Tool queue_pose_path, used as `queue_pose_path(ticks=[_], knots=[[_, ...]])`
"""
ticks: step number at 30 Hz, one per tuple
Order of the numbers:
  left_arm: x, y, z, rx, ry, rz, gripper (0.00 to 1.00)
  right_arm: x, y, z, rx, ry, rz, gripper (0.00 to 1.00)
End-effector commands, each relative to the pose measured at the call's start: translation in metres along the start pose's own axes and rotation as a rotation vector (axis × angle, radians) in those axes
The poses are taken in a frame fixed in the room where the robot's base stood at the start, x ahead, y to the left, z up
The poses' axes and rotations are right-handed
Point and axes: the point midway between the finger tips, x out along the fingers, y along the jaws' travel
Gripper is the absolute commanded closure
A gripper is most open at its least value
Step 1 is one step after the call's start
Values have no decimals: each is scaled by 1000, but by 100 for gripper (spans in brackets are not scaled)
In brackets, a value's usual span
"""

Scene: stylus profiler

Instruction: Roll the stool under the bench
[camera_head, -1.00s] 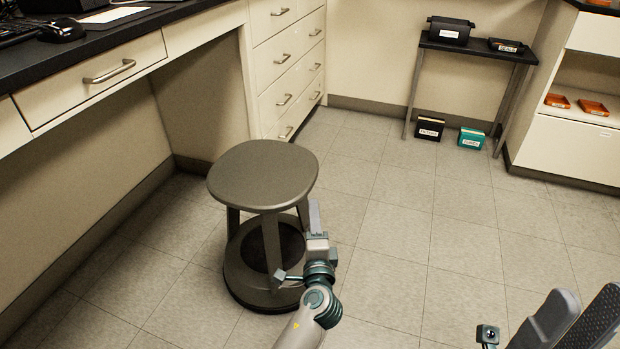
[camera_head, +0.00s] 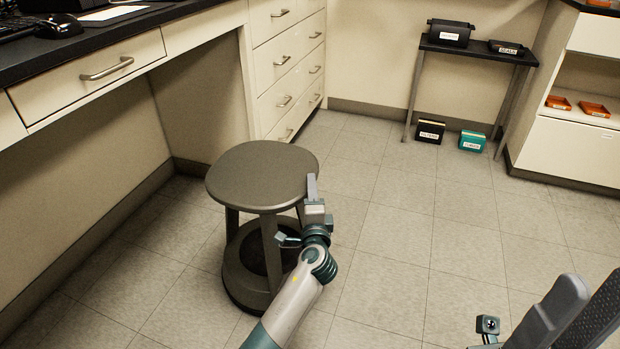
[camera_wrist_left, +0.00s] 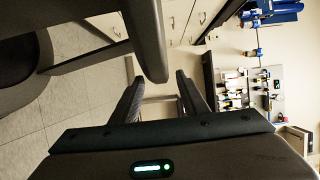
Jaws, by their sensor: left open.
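The stool (camera_head: 262,172) has a round dark grey seat, splayed legs and a round base. It stands upright on the floor in front of the bench (camera_head: 205,35), outside the open knee space. My left gripper (camera_head: 312,188) is at the seat's right edge. In the left wrist view its fingers (camera_wrist_left: 158,85) are open, and the seat rim (camera_wrist_left: 150,45) shows edge-on in line with the gap between them. Whether it touches either finger cannot be told. My right gripper (camera_head: 580,315) is at the lower right, its two dark fingers apart and empty.
The knee space under the bench (camera_head: 85,190) is free, left of the drawer unit (camera_head: 290,70). A small black table (camera_head: 475,48) stands at the back, with a black box (camera_head: 430,130) and a teal box (camera_head: 472,141) below. Floor right of the stool is clear.

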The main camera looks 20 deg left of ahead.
Motion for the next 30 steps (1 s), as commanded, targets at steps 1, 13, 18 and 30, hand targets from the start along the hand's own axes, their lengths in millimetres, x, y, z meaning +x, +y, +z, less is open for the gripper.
queue_pose_path(ticks=[1,13,18,30], knots=[[10,1,0,1,-1,-3,59,-1,0,0,2,7,-1,69],[65,1,0,-1,-1,-1,59,8,-5,-1,29,53,5,69],[71,0,0,-1,-1,0,59,11,-5,0,30,59,3,69],[72,0,0,-1,0,0,88,11,-5,-2,29,60,0,69]])
